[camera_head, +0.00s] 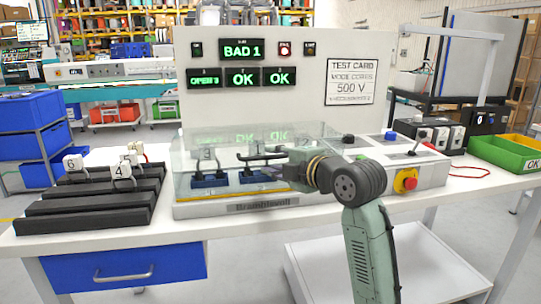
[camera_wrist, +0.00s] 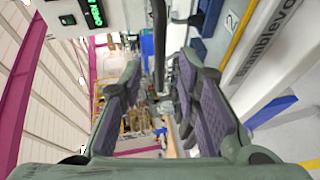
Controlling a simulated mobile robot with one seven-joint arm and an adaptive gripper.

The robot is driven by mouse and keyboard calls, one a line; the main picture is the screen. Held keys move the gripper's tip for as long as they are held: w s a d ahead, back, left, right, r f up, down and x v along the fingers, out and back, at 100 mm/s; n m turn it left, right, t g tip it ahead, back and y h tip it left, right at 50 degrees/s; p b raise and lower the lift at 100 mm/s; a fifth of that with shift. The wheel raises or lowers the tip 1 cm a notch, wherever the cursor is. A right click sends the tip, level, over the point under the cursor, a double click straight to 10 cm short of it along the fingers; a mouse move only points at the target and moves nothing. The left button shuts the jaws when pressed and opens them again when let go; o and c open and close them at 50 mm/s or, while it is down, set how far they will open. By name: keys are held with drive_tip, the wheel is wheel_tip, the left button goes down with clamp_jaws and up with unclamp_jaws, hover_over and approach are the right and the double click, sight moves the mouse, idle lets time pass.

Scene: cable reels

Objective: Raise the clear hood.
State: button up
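The clear hood (camera_head: 228,167) is a see-through box in front of the upright panel, lowered over blue sockets (camera_head: 208,181). A dark handle bar (camera_head: 262,156) shows at its front. My gripper (camera_head: 284,160) reaches in from the right, close to the bar's right end. In the wrist view the two fingers of my gripper (camera_wrist: 157,85) are apart, and a dark bar (camera_wrist: 159,45) runs in the gap between them. I see no finger clearly pressing on it. The fingertips are partly hidden in the head view.
The panel (camera_head: 300,110) behind shows green "BAD 1" and "OK" displays. A black ribbed rack (camera_head: 90,205) with white numbered tags stands left. A control box with a red stop button (camera_head: 405,181) stands right, with a green bin (camera_head: 505,152) beyond.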

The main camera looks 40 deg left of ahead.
drive_tip(key=shift+x, duration=1.1)
drive_tip(key=shift+c, duration=0.6)
clamp_jaws()
